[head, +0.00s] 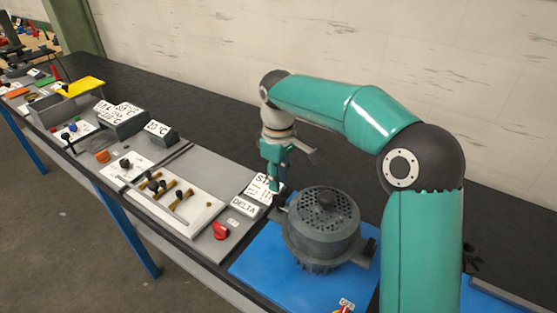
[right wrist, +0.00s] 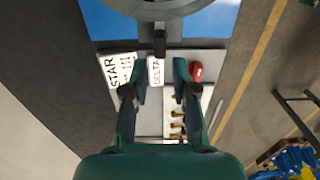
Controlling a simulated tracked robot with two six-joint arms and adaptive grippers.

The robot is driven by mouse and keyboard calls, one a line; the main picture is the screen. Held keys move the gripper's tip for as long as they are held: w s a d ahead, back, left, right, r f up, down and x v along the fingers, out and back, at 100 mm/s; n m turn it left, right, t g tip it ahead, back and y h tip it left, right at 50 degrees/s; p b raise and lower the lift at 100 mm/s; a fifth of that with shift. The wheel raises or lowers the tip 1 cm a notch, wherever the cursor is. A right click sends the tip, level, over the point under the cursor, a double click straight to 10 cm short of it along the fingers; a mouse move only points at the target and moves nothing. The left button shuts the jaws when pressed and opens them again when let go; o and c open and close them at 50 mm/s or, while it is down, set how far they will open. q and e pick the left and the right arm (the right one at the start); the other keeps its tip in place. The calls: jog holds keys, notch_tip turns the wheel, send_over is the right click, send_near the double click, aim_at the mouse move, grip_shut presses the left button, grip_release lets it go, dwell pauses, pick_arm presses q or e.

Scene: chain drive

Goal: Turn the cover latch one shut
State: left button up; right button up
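A dark block (head: 364,252) sticks out on the housing's right side. My right gripper (head: 277,184) points down beside the housing's left edge. In the right wrist view its fingers (right wrist: 160,66) are apart, with the tab's end near the gap between them, contact unclear. My left gripper is out of view.
STAR (head: 262,188) and DELTA (head: 243,207) labels lie close to my right gripper. A red knob (head: 221,231) and a white board (head: 178,200) with brass bars are on the left. The black bench behind the housing is clear.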

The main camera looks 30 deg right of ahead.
aim_at(278, 197)
notch_tip(278, 197, up, 6)
dwell(0.7)
